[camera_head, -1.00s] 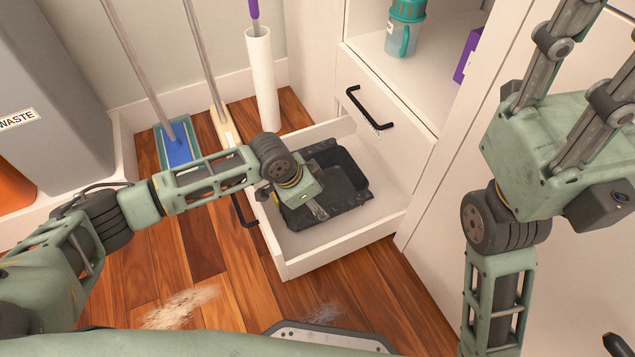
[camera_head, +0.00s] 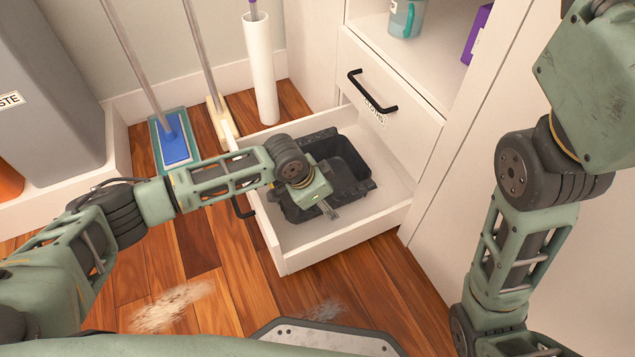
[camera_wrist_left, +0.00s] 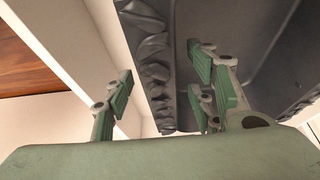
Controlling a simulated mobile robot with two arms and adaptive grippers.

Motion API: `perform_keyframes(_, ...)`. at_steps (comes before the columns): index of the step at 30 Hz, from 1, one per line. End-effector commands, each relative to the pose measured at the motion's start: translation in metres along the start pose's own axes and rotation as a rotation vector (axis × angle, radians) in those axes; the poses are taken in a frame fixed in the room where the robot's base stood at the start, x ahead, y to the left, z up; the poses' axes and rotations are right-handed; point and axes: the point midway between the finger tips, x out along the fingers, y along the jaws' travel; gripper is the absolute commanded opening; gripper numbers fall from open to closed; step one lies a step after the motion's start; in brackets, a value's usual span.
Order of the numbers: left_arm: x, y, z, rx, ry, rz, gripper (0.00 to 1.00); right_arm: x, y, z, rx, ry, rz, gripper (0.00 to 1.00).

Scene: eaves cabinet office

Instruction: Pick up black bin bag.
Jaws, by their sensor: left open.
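The black bin bag (camera_head: 345,165) is a dark, open, tub-like shape with a crumpled rim, lying in the open white drawer (camera_head: 345,240). My left gripper (camera_head: 328,208) is over its near side and hides part of it. In the left wrist view the gripper (camera_wrist_left: 160,95) is open, with the crumpled dark edge of the bag (camera_wrist_left: 152,50) showing between its fingers; I cannot tell whether they touch it. My right arm (camera_head: 520,180) stands at the right; its gripper's body is partly in view, its fingers out of frame.
A closed drawer with a black handle (camera_head: 372,90) is above the open one. A white tube (camera_head: 260,70), a blue mop head (camera_head: 175,148) and a grey waste bin (camera_head: 50,90) stand left. Wooden floor in front is clear apart from pale dust (camera_head: 172,305).

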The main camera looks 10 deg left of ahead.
Motion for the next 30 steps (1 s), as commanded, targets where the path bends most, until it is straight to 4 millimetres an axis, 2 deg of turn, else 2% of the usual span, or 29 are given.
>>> perform_keyframes(2, -0.0004, 0.0000, -0.0002, 0.000, 0.000, 0.000, 0.51, 0.0002, 0.0001, 0.0001, 0.000, 0.000, 0.000, 0.40)
perform_keyframes(20, -0.0002, 0.0002, 0.0005, -0.001, -0.001, 0.001, 0.00, 0.0001, -0.0001, 0.0000, 0.001, 0.000, 0.000, 0.40)
perform_keyframes(30, -0.0027, 0.0006, -0.0003, -0.002, -0.001, 0.002, 0.00, 0.0023, 0.0003, 0.0001, 0.001, 0.002, 0.000, 0.40)
